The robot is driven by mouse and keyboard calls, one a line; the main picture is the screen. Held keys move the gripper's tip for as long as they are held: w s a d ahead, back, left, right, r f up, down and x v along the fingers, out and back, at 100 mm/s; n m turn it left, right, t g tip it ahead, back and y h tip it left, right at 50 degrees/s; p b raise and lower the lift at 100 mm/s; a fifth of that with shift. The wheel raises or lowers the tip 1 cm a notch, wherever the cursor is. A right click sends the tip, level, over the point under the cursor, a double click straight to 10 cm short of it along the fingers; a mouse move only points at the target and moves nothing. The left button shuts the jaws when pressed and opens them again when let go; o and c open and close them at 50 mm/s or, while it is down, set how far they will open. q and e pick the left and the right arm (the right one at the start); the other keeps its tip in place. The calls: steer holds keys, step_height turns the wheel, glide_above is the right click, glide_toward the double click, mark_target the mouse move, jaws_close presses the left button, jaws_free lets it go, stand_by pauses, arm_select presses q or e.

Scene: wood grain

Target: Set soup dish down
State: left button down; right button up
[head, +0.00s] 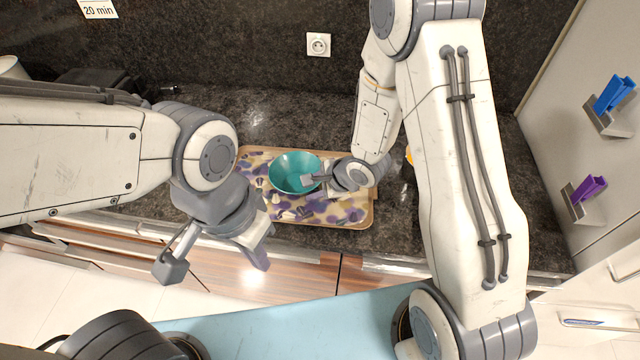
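The soup dish is a teal bowl (288,174) on or just above a patterned tray (345,213) on the dark counter. The tray has purple and yellow shapes and a light wooden rim. My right gripper (314,180) is at the right rim of the bowl, with a finger over the rim. It looks closed on the rim, though the finger outside the wall is hard to see. I cannot tell whether the bowl's base touches the tray.
A dark wall with a white socket (318,44) stands behind the counter (255,110). A small orange thing (409,155) is partly hidden behind my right arm. Blue (614,94) and purple (588,189) handled items hang on the right panel. A black object (95,80) stands at back left.

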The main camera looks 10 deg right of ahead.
steer(key=s+d+r+n+h, duration=0.1)
steer(key=s+r+n+h, duration=0.25)
steer(key=r+n, duration=0.45)
steer(key=s+a+r+n+g, duration=0.1)
steer(key=s+r+n+g, duration=0.1)
steer(key=s+r+n, duration=0.3)
steer(key=s+a+r+n+g, duration=0.1)
steer(key=s+r+n+g, duration=0.2)
steer(key=s+r+n, duration=0.3)
steer(key=s+n, duration=0.5)
steer(key=s, duration=0.5)
steer(key=shift+s+a, duration=0.3)
steer(key=shift+a, duration=0.1)
steer(key=shift+f+h, duration=0.15)
steer(key=shift+h, duration=0.1)
